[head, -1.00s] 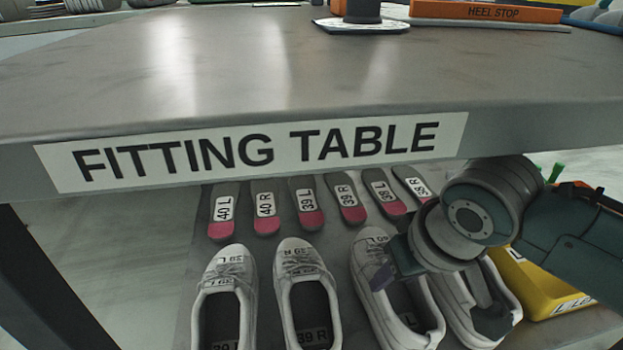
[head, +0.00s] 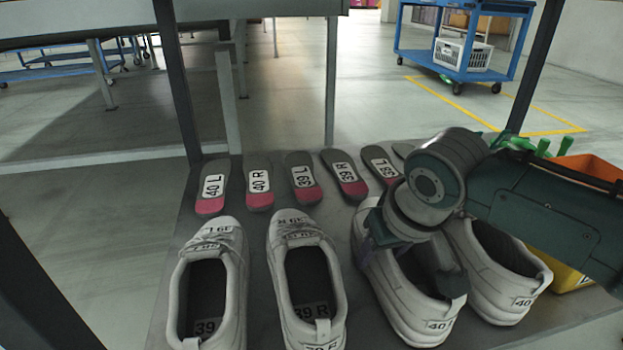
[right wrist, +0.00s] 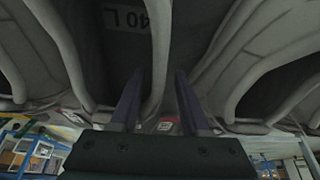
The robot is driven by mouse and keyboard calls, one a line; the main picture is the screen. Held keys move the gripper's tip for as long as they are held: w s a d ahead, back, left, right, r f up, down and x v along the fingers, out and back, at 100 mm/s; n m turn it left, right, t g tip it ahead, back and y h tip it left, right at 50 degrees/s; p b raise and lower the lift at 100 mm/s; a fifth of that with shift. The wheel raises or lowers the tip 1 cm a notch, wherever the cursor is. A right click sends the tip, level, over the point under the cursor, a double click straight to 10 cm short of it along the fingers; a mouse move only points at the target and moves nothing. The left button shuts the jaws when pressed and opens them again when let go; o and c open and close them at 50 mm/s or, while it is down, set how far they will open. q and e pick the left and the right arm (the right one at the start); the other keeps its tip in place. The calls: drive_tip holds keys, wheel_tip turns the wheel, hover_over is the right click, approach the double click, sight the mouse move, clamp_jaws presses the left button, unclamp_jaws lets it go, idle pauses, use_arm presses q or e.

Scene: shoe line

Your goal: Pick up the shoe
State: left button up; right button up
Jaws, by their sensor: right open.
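Two grey-white shoes labelled 40 on the heel stand at the right of the shelf. The left one of them (head: 398,302) is partly hidden by my right gripper (head: 372,246); the other (head: 517,298) is partly behind my right arm. In the right wrist view, my right gripper (right wrist: 157,88) is open, its two purple fingers apart. A pale shoe rim (right wrist: 160,55) runs between the fingers; an insole marked 40 L (right wrist: 125,18) shows inside that shoe. I cannot tell whether the fingers touch it. My left gripper is not in view.
Shoes 39 L (head: 232,270) and 39 R (head: 328,265) stand to the left on the shelf (head: 262,225). Several red-heeled insoles (head: 302,180) lie behind. Yellow and orange bins (head: 590,168) are at the right. Dark table legs (head: 176,75) frame the shelf.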

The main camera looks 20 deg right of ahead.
drive_tip(key=shift+w+f, duration=0.1)
drive_tip(key=shift+f, duration=0.1)
clamp_jaws()
idle(1.3)
